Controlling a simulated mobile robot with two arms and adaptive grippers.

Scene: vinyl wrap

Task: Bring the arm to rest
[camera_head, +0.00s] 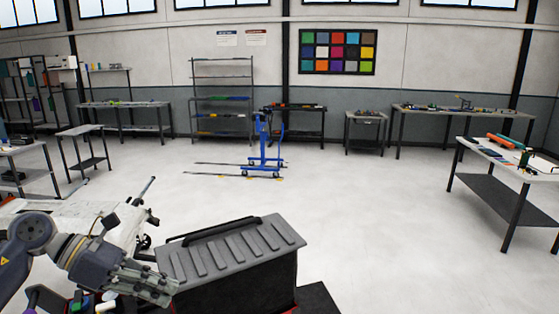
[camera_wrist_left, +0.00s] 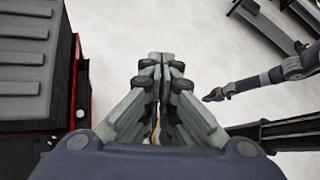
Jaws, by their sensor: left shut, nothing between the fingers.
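My left arm comes in from the lower left in the head view. My left gripper (camera_head: 168,290) is beside the left side of a dark box with a grey ribbed lid (camera_head: 232,250). The gripper's fingers are shut with nothing between them. In the left wrist view the two fingertips (camera_wrist_left: 160,57) meet, with pale floor beyond them. The ribbed lid (camera_wrist_left: 28,60) shows at the left of that view, apart from the fingers. My right gripper does not show.
A pale-topped table (camera_head: 65,212) and small items lie around my left arm. A blue hoist (camera_head: 264,150) stands mid-room. A table with tools (camera_head: 482,150) stands at the right. Shelves and benches line the back wall. The central floor (camera_head: 370,210) is clear.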

